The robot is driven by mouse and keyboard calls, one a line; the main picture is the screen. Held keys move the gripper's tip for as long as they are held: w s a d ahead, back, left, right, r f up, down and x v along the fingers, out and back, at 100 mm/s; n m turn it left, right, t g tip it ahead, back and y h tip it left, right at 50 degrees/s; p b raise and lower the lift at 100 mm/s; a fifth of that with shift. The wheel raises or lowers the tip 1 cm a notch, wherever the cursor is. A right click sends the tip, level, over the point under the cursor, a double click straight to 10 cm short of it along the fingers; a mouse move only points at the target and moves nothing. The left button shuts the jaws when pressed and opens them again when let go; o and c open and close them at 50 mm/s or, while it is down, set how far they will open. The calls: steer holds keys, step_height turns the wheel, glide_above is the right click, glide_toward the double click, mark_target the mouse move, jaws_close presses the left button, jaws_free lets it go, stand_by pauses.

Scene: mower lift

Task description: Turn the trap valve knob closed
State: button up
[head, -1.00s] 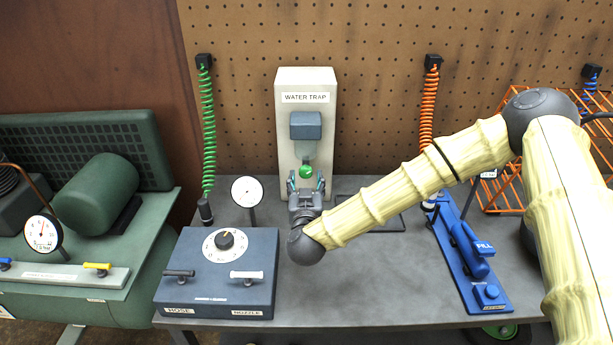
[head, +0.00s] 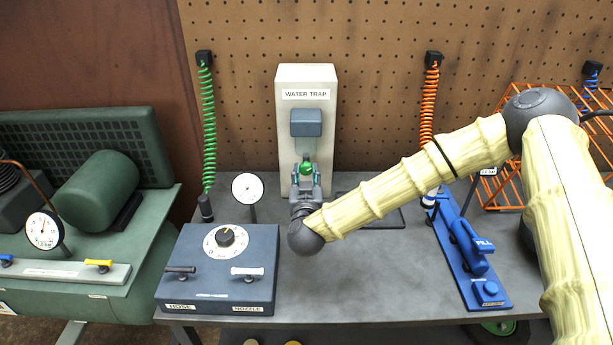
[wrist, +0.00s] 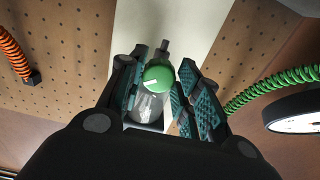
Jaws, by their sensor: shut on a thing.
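The water trap (head: 306,122) is a blue-grey block with a clear bowl on a pale panel labelled WATER TRAP at the back of the bench. Its green knob (head: 306,167) sits at the bottom of the bowl. My gripper (head: 305,177) is at the knob, with its fingers on either side of it. In the wrist view the green knob (wrist: 157,77), with a white mark on its face, lies between the teal finger pads, and the clear bowl (wrist: 150,104) shows beyond it. The gripper is shut on the knob. The contact faces are partly hidden.
A blue-grey control box (head: 218,268) with a dial and two levers stands front left, with a round gauge (head: 247,188) behind it. A blue fill station (head: 470,255) is at right. Green (head: 208,130) and orange (head: 429,105) coiled hoses hang either side of the panel.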

steer(key=shift+m, duration=0.3)
steer(key=m+b, duration=0.2)
steer(key=shift+f+m+b, duration=0.1)
steer(key=shift+m+b, duration=0.2)
steer(key=shift+m, duration=0.1)
steer(key=shift+m+b, duration=1.1)
steer(key=shift+m, duration=0.6)
steer(key=shift+c, duration=0.2)
steer(key=o, duration=1.1)
steer(key=shift+a, duration=0.1)
steer(key=shift+c, duration=0.2)
steer(key=s, duration=1.2)
